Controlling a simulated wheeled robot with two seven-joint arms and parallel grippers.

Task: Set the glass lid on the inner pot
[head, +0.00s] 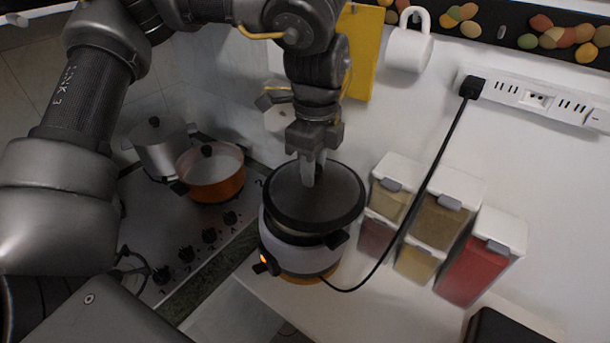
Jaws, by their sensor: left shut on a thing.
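The glass lid (340,205) is dark and round with a thin rim. It lies over the top of a silver cooker (300,256) that has black side handles and a lit orange light. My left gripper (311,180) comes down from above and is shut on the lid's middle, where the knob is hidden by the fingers. The lid looks slightly tilted, and I cannot tell whether it rests fully on the rim. The inner pot is hidden under the lid. My right gripper is not in view.
Spice dispensers (436,222) stand right of the cooker. A black cord runs up to a wall power strip (535,98). An orange pot (211,178) and a steel pot (157,147) stand on the stove at left. A white mug (408,48) hangs above. The counter front is clear.

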